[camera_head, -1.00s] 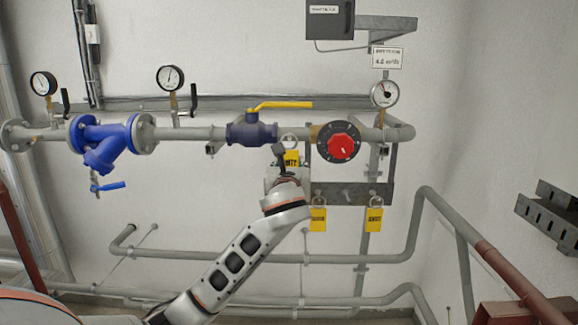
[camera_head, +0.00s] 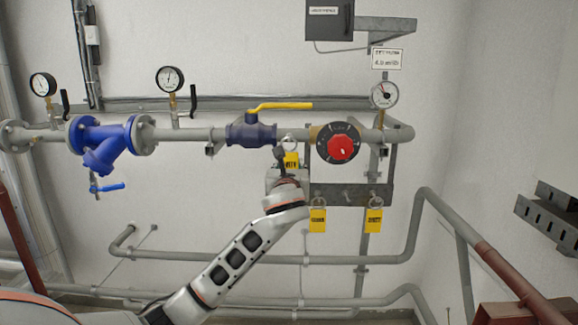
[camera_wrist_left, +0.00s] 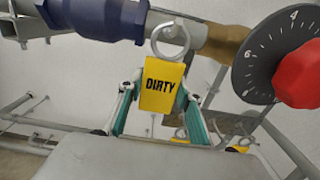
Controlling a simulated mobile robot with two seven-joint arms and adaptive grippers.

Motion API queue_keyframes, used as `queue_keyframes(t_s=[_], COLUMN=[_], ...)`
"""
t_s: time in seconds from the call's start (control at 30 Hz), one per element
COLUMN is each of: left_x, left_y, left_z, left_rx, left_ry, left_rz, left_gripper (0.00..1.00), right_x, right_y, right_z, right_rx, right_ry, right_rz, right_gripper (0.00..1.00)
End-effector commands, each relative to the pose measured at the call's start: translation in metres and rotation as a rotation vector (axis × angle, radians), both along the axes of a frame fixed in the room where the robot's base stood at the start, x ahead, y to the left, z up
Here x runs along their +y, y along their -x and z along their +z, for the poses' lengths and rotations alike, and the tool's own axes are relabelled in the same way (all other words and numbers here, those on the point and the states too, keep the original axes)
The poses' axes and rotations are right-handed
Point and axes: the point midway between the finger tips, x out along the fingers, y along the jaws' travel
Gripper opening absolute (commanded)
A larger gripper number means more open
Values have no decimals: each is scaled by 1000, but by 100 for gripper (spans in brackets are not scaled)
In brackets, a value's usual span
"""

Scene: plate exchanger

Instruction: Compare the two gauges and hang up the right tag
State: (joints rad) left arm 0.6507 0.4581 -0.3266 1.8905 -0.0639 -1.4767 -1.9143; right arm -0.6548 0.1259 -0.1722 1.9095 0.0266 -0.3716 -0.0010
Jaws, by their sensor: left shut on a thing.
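My left gripper (camera_head: 281,160) is shut on a yellow tag (camera_head: 292,160). In the left wrist view the held tag (camera_wrist_left: 160,86) reads DIRTY, and its upright metal ring (camera_wrist_left: 170,42) overlaps the pipe beside the blue valve. I cannot tell whether the ring touches anything. Two gauges, a left one (camera_head: 43,84) and a right one (camera_head: 170,78), stand on the pipe either side of the blue strainer (camera_head: 100,140). Their readings are too small to tell exactly. Two more yellow tags, left (camera_head: 318,220) and right (camera_head: 375,221), hang from the dark bracket (camera_head: 348,194). My right gripper is not shown.
The blue valve (camera_head: 251,131) has a yellow lever (camera_head: 280,105). A red knob (camera_head: 341,148) on a black dial is close right of my gripper. A third gauge (camera_head: 384,94) stands farther right under a white sign (camera_head: 387,59). Grey pipes run below.

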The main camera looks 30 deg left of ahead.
Motion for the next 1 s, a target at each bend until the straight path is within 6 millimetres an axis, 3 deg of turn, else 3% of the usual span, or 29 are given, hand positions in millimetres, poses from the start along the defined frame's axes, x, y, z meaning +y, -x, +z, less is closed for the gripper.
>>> queue_keyframes(t_s=[0.37,0.4,0.43,0.47,0.83,1.0], left_x=[0,0,0,0,-2,-12], left_y=[0,0,0,0,2,19], left_z=[0,0,0,0,0,0], left_rx=[0,0,0,0,0,-1], left_ry=[0,0,0,0,0,0], left_rz=[0,0,0,0,-1,-3], left_gripper=[15,45,53,54,54,54], right_x=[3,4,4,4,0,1], right_y=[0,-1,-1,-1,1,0], right_z=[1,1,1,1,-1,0], right_rx=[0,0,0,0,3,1], right_ry=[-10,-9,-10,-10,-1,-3], right_rz=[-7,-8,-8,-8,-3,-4], right_gripper=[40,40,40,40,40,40])
